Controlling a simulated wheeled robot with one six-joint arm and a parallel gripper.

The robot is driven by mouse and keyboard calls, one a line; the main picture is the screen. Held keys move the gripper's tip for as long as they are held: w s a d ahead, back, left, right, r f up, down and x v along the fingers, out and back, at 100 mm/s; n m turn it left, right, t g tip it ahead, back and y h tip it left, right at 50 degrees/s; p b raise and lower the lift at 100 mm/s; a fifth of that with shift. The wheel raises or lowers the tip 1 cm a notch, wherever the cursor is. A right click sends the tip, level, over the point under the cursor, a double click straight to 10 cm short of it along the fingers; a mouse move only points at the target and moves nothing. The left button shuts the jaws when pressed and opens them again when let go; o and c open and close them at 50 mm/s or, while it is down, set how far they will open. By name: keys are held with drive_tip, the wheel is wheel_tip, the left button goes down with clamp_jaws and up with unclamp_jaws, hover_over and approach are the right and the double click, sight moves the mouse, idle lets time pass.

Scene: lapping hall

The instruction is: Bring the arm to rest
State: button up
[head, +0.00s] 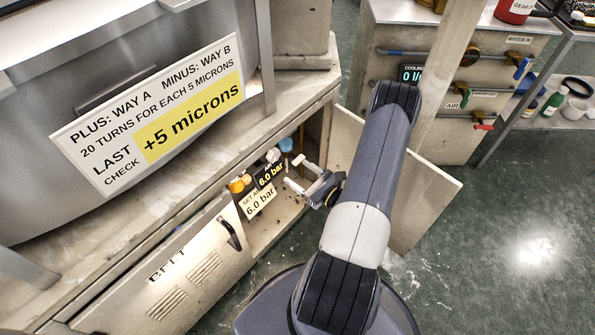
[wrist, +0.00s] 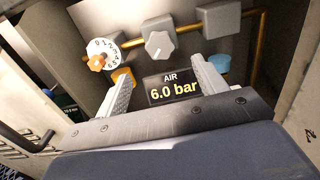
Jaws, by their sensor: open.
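My gripper (head: 297,170) is at the open mouth of a low cabinet in the machine's base, on the end of my extended arm. In the wrist view my gripper (wrist: 160,68) is open, its two pale fingers apart with nothing held between them. Between and behind the fingers is the black AIR display (wrist: 172,87) reading 6.0 bar; it also shows in the head view (head: 270,174).
A door marked BELT (head: 175,270) is left of the opening. An open cabinet door (head: 425,200) stands right of my arm. A set-air label (head: 258,200) reads 6.0 bar. A brass pipe (wrist: 258,45) runs behind the knobs. Green floor (head: 500,220) is clear at right.

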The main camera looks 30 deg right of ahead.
sight(276, 157)
drive_tip(key=x, duration=1.1)
drive_tip(key=shift+a+b, duration=0.1)
drive_tip(key=shift+b, duration=0.3)
drive_tip(key=shift+n, duration=0.6)
